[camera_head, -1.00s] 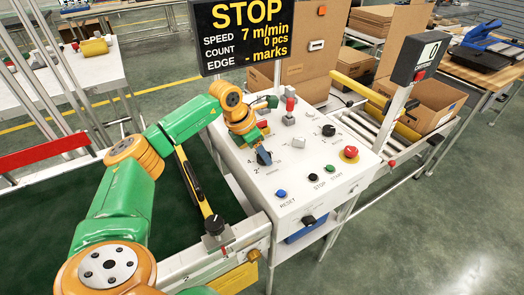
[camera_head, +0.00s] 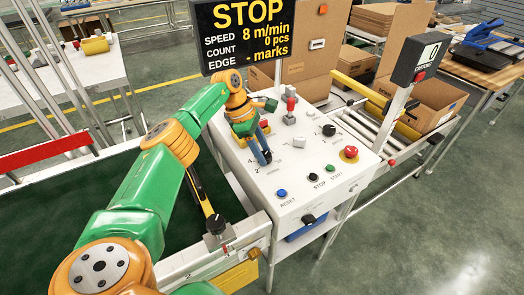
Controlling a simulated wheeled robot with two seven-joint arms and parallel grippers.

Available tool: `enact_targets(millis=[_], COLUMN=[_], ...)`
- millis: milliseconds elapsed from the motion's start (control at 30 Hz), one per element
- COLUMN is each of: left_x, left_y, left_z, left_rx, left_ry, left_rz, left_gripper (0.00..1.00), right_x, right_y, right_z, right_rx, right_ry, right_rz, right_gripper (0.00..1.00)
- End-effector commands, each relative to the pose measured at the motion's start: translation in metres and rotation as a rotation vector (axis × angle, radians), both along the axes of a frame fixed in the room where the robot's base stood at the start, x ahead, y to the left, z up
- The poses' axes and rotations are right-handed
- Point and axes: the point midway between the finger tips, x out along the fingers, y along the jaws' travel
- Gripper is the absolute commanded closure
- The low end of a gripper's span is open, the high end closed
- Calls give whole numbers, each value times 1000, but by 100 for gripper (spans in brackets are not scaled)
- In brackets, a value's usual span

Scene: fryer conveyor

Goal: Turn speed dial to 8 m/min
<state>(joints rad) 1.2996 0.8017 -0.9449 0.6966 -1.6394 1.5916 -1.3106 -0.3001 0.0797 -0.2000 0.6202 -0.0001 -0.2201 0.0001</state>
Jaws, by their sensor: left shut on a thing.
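The speed dial sits on the white control panel (camera_head: 290,180), at the scale with small printed numbers. The dial itself is mostly hidden by my left gripper (camera_head: 264,157). This gripper points down onto the panel from the upper left and is shut on the dial. The black display (camera_head: 245,35) above the panel reads STOP, speed 8 m/min, count 0 pcs, edge - marks. My right gripper is not in view.
On the panel are a red emergency button (camera_head: 349,153), a black knob (camera_head: 328,130), a green start button (camera_head: 329,168), a black stop button (camera_head: 313,176) and a blue reset button (camera_head: 282,193). A red-capped switch (camera_head: 291,103) stands behind the dial.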

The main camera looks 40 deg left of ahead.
Motion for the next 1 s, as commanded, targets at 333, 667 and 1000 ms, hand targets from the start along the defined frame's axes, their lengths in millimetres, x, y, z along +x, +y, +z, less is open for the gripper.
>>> enact_targets(millis=[333, 667, 1000], left_x=[-1, -1, 0], left_y=[0, 0, 1], left_z=[-1, -2, 0], left_rx=[1, 1, 1], left_ry=[4, 5, 2], left_rz=[-34, -34, -33], left_gripper=[100, 33, 21], right_x=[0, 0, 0], right_y=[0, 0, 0], right_z=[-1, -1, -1], right_rx=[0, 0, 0], right_ry=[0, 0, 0], right_rz=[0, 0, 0], right_gripper=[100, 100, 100])
